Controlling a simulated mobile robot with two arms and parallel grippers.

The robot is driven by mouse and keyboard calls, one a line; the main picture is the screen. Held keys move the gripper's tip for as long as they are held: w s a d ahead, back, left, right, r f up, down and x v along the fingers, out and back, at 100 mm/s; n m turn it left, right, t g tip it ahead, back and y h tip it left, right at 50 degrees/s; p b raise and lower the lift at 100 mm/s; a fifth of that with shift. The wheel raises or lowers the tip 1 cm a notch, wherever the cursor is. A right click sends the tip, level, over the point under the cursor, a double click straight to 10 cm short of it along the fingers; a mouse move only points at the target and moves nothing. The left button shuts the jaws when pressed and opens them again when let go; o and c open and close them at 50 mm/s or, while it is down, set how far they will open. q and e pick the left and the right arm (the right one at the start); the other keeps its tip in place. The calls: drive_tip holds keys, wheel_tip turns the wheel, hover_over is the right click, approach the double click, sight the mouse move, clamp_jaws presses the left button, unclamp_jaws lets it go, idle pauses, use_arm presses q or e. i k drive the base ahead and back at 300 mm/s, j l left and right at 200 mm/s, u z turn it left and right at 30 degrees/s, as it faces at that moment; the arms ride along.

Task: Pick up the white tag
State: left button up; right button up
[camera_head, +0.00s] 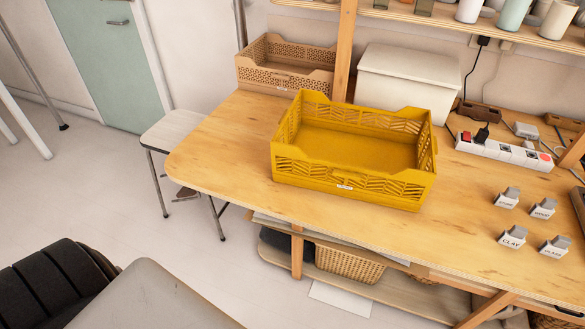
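Several small white tags with grey clip-like tops stand on the wooden table at the right. The front left tag (512,241) reads "CLAY". The front right tag (553,251) seems to read "GLASS". The back right tag (541,212) seems to read "WOOD", and the back left tag (505,202) is too small to read surely. A tiny white label (344,186) is also on the front of the yellow crate. I cannot tell which one the task means. Neither of my grippers is in view.
The empty yellow crate (355,190) stands mid-table (460,235). Behind are a brown crate (287,80), a white box (405,98) and a power strip (505,151) with cables. A dark flat object (579,205) lies at the right edge. Chairs stand left.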

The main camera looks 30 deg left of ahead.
sight(557, 247)
drive_tip(key=u, duration=0.6)
drive_tip(key=l+z, duration=0.1)
drive_tip(key=z, duration=0.3)
drive_tip(key=k+l+z, duration=0.1)
drive_tip(key=z, duration=0.35)
drive_tip(key=l+z, duration=0.1)
drive_tip(key=z, duration=0.3)
